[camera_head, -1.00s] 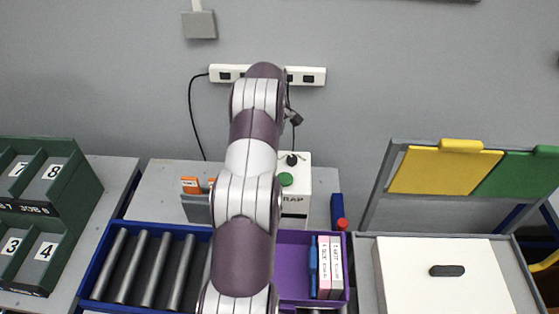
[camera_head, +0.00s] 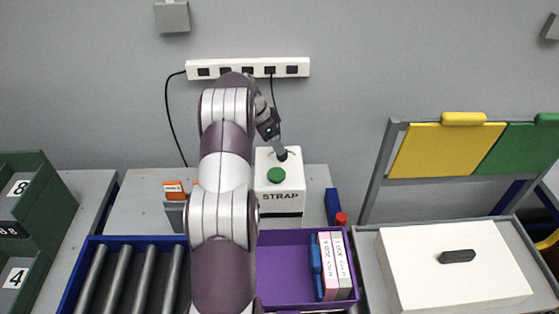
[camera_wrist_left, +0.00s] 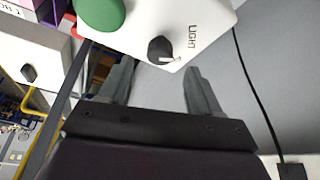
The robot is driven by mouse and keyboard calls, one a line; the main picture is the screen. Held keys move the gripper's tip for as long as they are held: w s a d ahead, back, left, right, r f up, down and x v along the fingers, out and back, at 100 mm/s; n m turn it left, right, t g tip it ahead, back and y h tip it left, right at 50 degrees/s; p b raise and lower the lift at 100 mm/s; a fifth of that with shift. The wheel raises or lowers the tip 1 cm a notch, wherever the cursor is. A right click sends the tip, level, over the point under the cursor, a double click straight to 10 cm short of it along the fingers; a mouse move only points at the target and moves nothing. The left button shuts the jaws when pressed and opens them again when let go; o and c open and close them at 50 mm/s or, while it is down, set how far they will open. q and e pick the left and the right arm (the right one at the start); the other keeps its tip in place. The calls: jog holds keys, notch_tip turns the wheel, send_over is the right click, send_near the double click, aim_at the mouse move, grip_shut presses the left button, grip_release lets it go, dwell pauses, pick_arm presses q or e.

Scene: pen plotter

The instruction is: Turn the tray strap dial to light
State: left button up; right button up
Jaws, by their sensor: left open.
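The white strap box (camera_head: 280,205) stands on the back table with a green button (camera_head: 276,175) on top and STRAP lettering on its front. Its black dial (camera_head: 286,154) is at the top rear, partly covered by my left gripper (camera_head: 281,143). In the left wrist view the dial (camera_wrist_left: 160,50) is a round black knob with a pale pointer mark, beside the printed word LIGHT. My left gripper (camera_wrist_left: 158,82) is open there, its fingers on either side of the dial's line, and no contact shows. The exact pointer setting is unclear. My right gripper is out of view.
A purple tray (camera_head: 285,290) with boxes and a blue item stands in front of the strap box. A blue-framed roller conveyor (camera_head: 95,240) is at left. A red-topped blue object (camera_head: 333,205) stands right of the box. A power strip (camera_head: 248,68) is on the wall behind.

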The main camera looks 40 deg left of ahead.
pick_arm(q)
jog(key=p+x, duration=0.2)
jog(key=x, duration=0.2)
jog(key=shift+w+d, duration=0.15)
jog(key=shift+w, duration=0.05)
jog(key=shift+d+f, duration=0.15)
jog(key=shift+f, duration=0.15)
jog(key=shift+c, duration=0.5)
jog(key=c, duration=0.9)
jog(key=b, duration=0.3)
jog(key=shift+f+n, duration=0.4)
jog(key=shift+c, duration=0.2)
jog(key=shift+r+n+y+b, duration=0.2)
jog(key=shift+n+y+b, duration=0.1)
jog(key=shift+r, duration=0.25)
jog(key=o, duration=1)
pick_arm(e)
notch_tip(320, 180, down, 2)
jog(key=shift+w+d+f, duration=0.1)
pick_arm(q)
jog(key=shift+o, duration=0.2)
